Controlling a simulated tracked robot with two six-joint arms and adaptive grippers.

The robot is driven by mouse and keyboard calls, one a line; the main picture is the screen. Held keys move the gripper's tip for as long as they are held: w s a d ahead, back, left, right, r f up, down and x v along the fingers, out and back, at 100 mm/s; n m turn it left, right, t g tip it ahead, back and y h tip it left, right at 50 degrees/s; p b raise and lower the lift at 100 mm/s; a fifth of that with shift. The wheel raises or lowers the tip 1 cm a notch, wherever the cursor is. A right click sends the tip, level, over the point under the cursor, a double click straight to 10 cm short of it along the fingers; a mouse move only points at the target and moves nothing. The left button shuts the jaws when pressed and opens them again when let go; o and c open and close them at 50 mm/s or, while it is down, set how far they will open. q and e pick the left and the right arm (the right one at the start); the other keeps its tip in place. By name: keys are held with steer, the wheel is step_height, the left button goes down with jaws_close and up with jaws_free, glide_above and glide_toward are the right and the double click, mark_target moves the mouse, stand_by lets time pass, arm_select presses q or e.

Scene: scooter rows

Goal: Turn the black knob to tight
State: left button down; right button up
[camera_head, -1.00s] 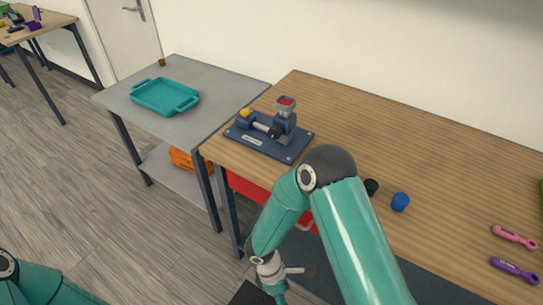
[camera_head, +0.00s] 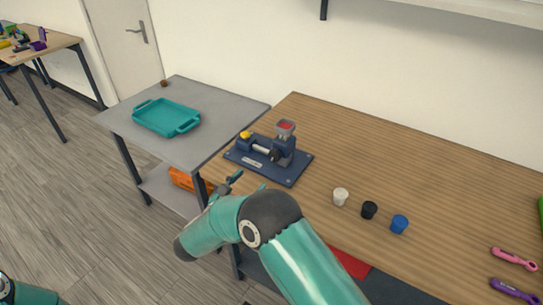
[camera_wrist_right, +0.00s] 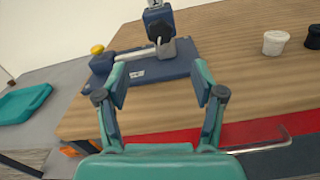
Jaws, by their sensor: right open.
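A blue fixture (camera_head: 288,174) sits on the wooden bench's left end, with a yellow button, a light shaft and an upright post with a red top. A small dark knob-like part (camera_head: 274,156) shows at the shaft's right end; its setting cannot be read. A separate black round piece (camera_head: 369,210) stands on the bench to the right. My right gripper (camera_head: 247,186) is at the bench's front edge, short of the fixture, partly hidden by my arm. In the right wrist view my right gripper (camera_wrist_right: 158,84) is open and empty, with the fixture (camera_wrist_right: 150,70) beyond its fingers. My left gripper is out of view.
A white cup (camera_head: 341,197) and a blue piece (camera_head: 400,224) flank the black piece. Pink (camera_head: 514,258) and purple (camera_head: 514,291) tools lie at the far right. A teal tray (camera_head: 166,117) is on the grey side table. The bench behind the fixture is clear.

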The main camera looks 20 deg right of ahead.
mark_target(274, 158)
steer(key=p+x, duration=0.3)
steer(key=x, duration=0.9)
steer(key=c, duration=1.1)
steer(key=shift+f+b, duration=0.2)
steer(key=shift+b, duration=0.3)
steer(key=shift+c, duration=0.2)
steer(key=m+b, duration=0.6)
steer(key=b, duration=0.9)
steer(key=shift+f, duration=0.2)
steer(key=shift+r+m+b, duration=0.2)
steer(key=shift+m+b, duration=0.3)
steer(key=shift+b, duration=0.2)
